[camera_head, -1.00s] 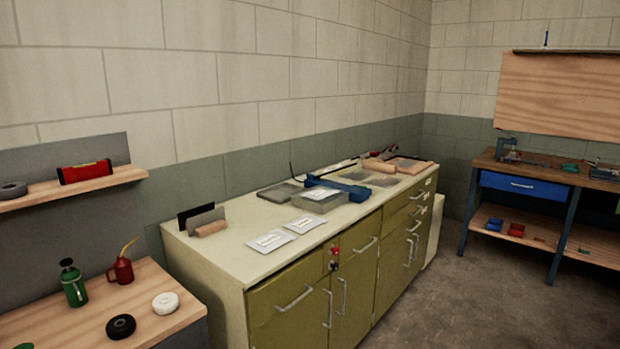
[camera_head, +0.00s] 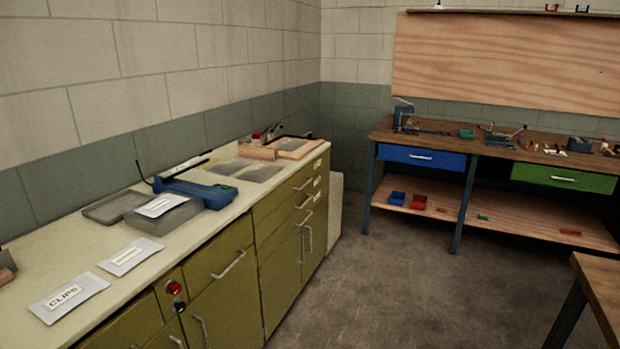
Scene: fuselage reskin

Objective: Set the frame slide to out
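I cannot pick out a frame slide in the camera_head view; no part here is clearly it. Neither of my grippers shows in the picture. A blue tool with a long dark bar (camera_head: 196,190) lies on the cabinet counter. A small clamp-like device (camera_head: 402,115) stands at the left end of the far workbench, and another metal device (camera_head: 500,134) sits further right on it. Both are too small to make out in detail.
An olive cabinet (camera_head: 226,268) with a pale counter runs along the left wall, holding white packets (camera_head: 68,297) and a grey box (camera_head: 163,216). The far workbench (camera_head: 465,141) has blue and green drawers. A wooden table (camera_head: 600,285) edges in at right. Grey floor (camera_head: 380,275) between is clear.

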